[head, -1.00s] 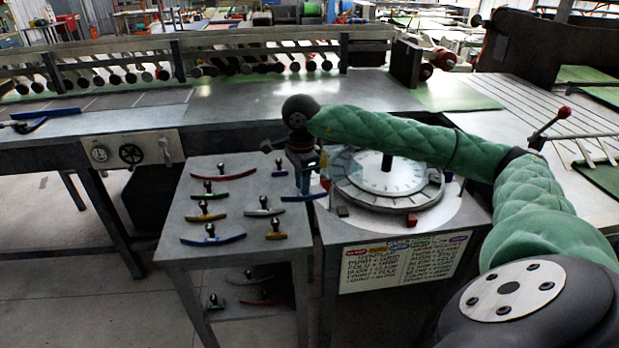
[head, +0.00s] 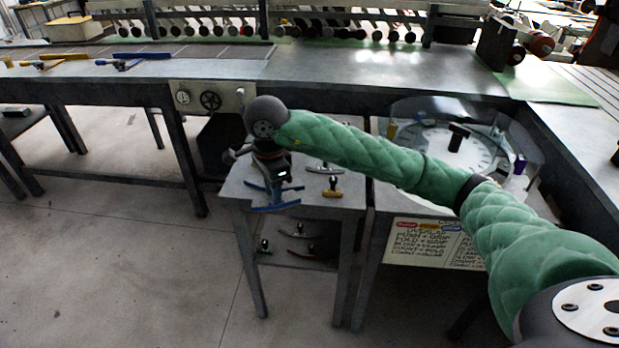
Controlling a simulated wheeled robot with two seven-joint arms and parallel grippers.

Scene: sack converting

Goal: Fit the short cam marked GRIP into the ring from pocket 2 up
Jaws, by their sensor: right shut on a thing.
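My right gripper (head: 272,172) reaches in from the right over the small grey stand (head: 240,192). It is shut on a blue cam (head: 282,187), partly hidden by the gripper. A second, curved blue cam (head: 275,208) shows just below, near the stand's front edge; whether the two touch I cannot tell. A pale cam (head: 323,168) and an orange cam (head: 332,192) lie on the stand to the right. My arm hides part of the stand top. The round dial with the ring (head: 478,150) is partly behind my arm; its pockets cannot be made out. My left gripper is not in view.
A lettered sign (head: 436,243) hangs on the front of the dial's cabinet. Several cams lie on the stand's lower shelf, including a red one (head: 297,234). A long grey bench (head: 330,75) runs behind. The floor at left is open.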

